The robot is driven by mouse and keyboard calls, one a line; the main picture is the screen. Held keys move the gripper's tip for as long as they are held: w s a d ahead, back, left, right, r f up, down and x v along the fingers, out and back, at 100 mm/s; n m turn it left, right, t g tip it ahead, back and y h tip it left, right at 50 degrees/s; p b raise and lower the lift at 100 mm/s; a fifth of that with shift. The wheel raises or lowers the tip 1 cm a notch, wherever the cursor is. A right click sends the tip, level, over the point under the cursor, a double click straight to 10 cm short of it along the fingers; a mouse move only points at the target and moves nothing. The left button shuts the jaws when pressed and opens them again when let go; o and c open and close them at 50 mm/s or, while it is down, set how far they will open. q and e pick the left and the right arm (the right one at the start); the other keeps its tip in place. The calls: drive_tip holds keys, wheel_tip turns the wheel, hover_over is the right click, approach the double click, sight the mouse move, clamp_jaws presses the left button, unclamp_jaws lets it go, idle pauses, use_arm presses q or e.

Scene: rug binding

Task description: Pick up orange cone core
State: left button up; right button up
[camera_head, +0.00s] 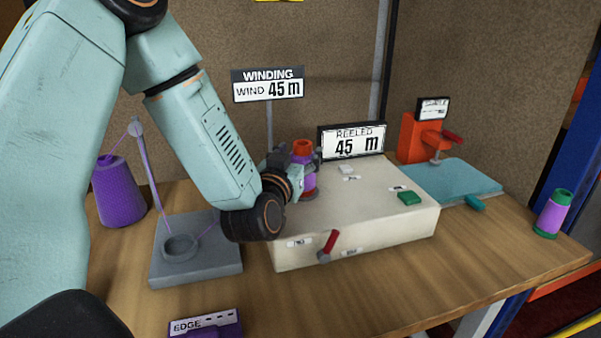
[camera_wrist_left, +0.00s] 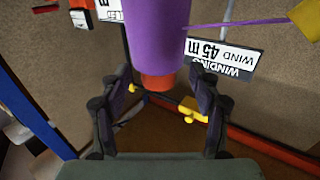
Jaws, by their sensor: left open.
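The orange cone core (camera_head: 303,147) stands upright on the white winding machine, with purple yarn wound around its middle. In the left wrist view the orange core end (camera_wrist_left: 157,82) and the purple yarn (camera_wrist_left: 157,35) lie between the fingers. My left gripper (camera_head: 301,172) is at the cone, its fingers open on either side of it. In the left wrist view the left gripper (camera_wrist_left: 162,105) shows gaps between its fingers and the core. My right gripper is not in view.
The white machine (camera_head: 375,215) carries a "REELED 45 m" display (camera_head: 351,142). A "WIND 45 m" sign (camera_head: 268,84) stands behind. A large purple cone (camera_head: 118,192) is at left, and a green-ended purple cone (camera_head: 552,214) at right. An orange clamp (camera_head: 412,138) stands at back right.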

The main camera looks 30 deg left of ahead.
use_arm(q)
drive_tip(key=shift+w, duration=1)
drive_tip(key=shift+w+a, duration=0.15)
drive_tip(key=shift+w, duration=0.15)
drive_tip(key=shift+s+a, duration=0.15)
drive_tip(key=shift+c, duration=0.6)
drive_tip(key=c, duration=0.4)
clamp_jaws()
